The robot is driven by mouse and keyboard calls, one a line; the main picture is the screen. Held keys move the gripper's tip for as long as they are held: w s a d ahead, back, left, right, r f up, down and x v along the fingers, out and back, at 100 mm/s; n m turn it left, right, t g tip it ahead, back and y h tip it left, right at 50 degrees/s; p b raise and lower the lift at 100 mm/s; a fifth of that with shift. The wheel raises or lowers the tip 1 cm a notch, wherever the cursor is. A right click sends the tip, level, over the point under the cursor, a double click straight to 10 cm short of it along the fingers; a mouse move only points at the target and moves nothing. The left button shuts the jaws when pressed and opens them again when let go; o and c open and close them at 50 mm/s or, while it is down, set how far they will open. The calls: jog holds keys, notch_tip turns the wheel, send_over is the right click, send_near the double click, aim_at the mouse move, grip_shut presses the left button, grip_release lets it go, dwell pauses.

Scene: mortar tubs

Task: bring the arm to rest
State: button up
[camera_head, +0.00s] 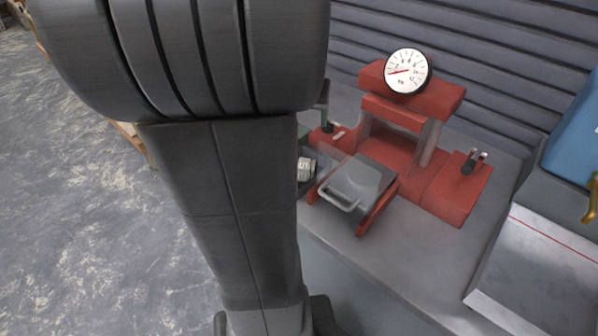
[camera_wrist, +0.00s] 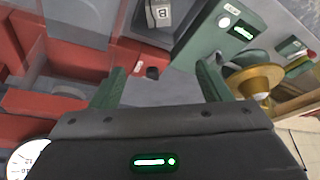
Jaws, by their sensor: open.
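My gripper (camera_wrist: 160,82) shows in the wrist view with its two green fingers spread apart and nothing between them. Red machine parts (camera_wrist: 60,100) lie to its left in that view, and a green device (camera_wrist: 232,28) with a lit display is above and to its right. I cannot tell how far the fingers are from these. In the head view my own arm fills the left and middle of the picture, and I cannot clearly make out the gripper there.
A red press (camera_head: 405,112) with a round dial (camera_head: 406,71) stands on a grey bench (camera_head: 395,258). A grey plate with a handle (camera_head: 357,183) sits before it. A blue container (camera_head: 575,140) is at right. A brass pan (camera_wrist: 255,80) shows in the wrist view.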

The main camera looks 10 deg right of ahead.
jog(key=shift+f, duration=0.1)
jog(key=x, duration=1.3)
jog(key=shift+f, duration=0.15)
jog(key=shift+w+p, duration=0.2)
jog(key=shift+p, duration=0.25)
jog(key=shift+r+p, duration=0.65)
jog(key=shift+r, duration=0.55)
jog(key=shift+f, duration=0.15)
